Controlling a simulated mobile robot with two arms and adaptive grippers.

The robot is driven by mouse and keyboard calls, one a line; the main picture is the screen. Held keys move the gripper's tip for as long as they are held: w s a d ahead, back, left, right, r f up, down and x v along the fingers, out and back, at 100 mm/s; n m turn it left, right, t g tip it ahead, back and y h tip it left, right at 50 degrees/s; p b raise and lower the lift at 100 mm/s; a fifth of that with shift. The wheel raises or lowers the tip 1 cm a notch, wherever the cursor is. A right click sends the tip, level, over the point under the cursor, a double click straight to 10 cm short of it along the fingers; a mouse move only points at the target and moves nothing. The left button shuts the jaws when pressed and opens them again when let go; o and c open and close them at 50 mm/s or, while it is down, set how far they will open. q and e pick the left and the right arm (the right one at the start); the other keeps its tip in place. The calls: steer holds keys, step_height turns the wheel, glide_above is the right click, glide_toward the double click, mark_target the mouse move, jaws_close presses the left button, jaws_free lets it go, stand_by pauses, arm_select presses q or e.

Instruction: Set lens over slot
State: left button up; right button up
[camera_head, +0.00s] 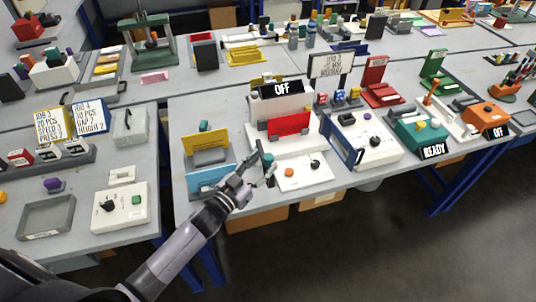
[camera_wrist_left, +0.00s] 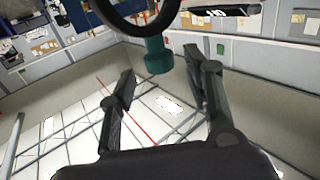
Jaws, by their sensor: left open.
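The lens shows in the left wrist view as a black ring (camera_wrist_left: 138,32), cut off by the top edge, with a short teal handle (camera_wrist_left: 157,56). My left gripper (camera_wrist_left: 160,82) is open, and the handle end lies between and just beyond its fingertips. I see no finger pressing on it. In the head view my left gripper (camera_head: 264,173) is at the front left of a white machine (camera_head: 303,174), beside a small dark and teal piece that seems to be the lens. I cannot make out the slot. My right gripper is out of view.
The white machine carries an orange button, a black knob (camera_head: 315,163), a red panel (camera_head: 289,124) and an "OFF" display (camera_head: 281,89). Yellow (camera_head: 205,143) and blue (camera_head: 210,180) holders stand to its left. A blue-handled device (camera_head: 360,140) stands to its right.

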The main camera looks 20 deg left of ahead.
mark_target(265, 160)
arm_select(q)
steer(key=shift+x, duration=1.7)
steer(key=shift+c, duration=0.5)
jaws_close()
